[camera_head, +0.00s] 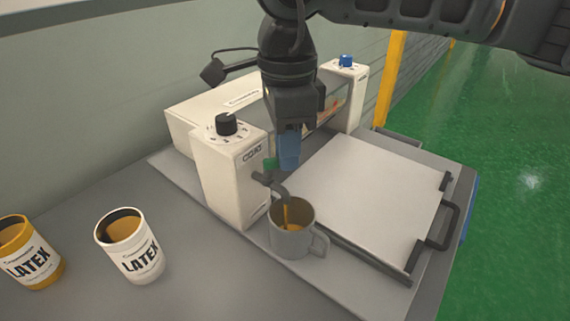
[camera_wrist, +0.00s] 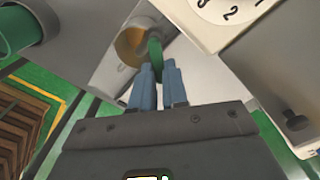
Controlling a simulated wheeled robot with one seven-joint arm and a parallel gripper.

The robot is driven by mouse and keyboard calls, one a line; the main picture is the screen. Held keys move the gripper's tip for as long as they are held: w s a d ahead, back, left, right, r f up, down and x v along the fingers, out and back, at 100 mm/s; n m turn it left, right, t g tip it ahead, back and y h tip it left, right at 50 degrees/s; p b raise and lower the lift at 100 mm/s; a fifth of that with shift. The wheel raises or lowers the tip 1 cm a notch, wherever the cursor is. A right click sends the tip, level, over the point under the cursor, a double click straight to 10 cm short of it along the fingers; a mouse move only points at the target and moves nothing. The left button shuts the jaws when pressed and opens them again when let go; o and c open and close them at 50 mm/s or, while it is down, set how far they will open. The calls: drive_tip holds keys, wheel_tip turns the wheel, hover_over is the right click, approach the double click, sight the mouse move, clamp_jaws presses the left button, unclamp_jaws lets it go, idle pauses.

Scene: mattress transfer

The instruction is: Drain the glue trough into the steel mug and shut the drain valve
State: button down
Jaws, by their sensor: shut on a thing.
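The steel mug (camera_head: 290,243) stands upright beneath the dark drain spout (camera_head: 277,188) at the front of the coating machine. An amber glue stream runs from the spout into the mug. My gripper (camera_head: 288,163) points down beside the near white post, above and behind the mug. Its blue fingers are shut on the green valve handle (camera_head: 270,164), which also shows at the fingertips in the wrist view (camera_wrist: 155,52). The glue trough between the posts is mostly hidden by my arm; some orange (camera_head: 328,108) shows there.
A white latex can (camera_head: 136,262) and a yellow latex can (camera_head: 40,267) stand at the left of the grey bench. The near post (camera_head: 228,180) carries a black dial knob (camera_head: 226,124); the far post has a blue knob (camera_head: 346,61). A pale flat plate (camera_head: 365,190) lies right of the mug.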

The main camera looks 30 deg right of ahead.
drive_tip(key=m+b, duration=0.3)
drive_tip(key=s+a+m+b, duration=0.1)
drive_tip(key=m+b, duration=0.2)
drive_tip(key=b, duration=0.1)
drive_tip(key=a+m+b, duration=0.1)
drive_tip(key=m+b, duration=0.3)
drive_tip(key=shift+s, duration=0.4)
drive_tip(key=shift+b, duration=0.3)
drive_tip(key=shift+r, duration=0.1)
drive_tip(key=c, duration=1.4)
unclamp_jaws()
wheel_tip(320, 180, up, 8)
drive_tip(key=shift+f+p, duration=0.15)
drive_tip(key=shift+p, duration=0.3)
